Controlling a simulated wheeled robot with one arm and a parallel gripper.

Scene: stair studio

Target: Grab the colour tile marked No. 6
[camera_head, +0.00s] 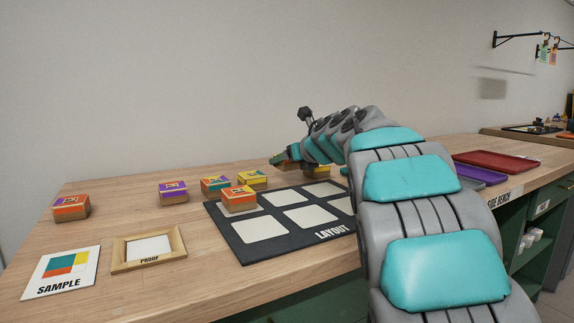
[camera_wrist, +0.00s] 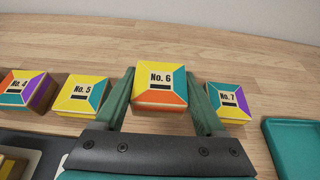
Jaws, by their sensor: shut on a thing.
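The colour tile marked No. 6 (camera_wrist: 161,88) is in the wrist view, between my gripper's (camera_wrist: 162,100) two green fingers. It has yellow, teal and orange sides and a white label. My gripper is shut on it. In the head view my gripper (camera_head: 280,160) is at the far side of the layout board, and the tile is mostly hidden there. Tile No. 5 (camera_wrist: 82,95) lies to its left in the wrist view, tile No. 4 (camera_wrist: 26,90) further left, and tile No. 7 (camera_wrist: 229,102) to its right. I cannot tell whether No. 6 is off the bench.
The dark layout board (camera_head: 240,249) with pale squares lies on the wooden bench. Several tiles stand left of it, with a sample card (camera_head: 62,272) and a proof frame (camera_head: 150,267) in front. A teal tray (camera_wrist: 292,145) is right of No. 7. Red tray (camera_head: 495,161) stands further right.

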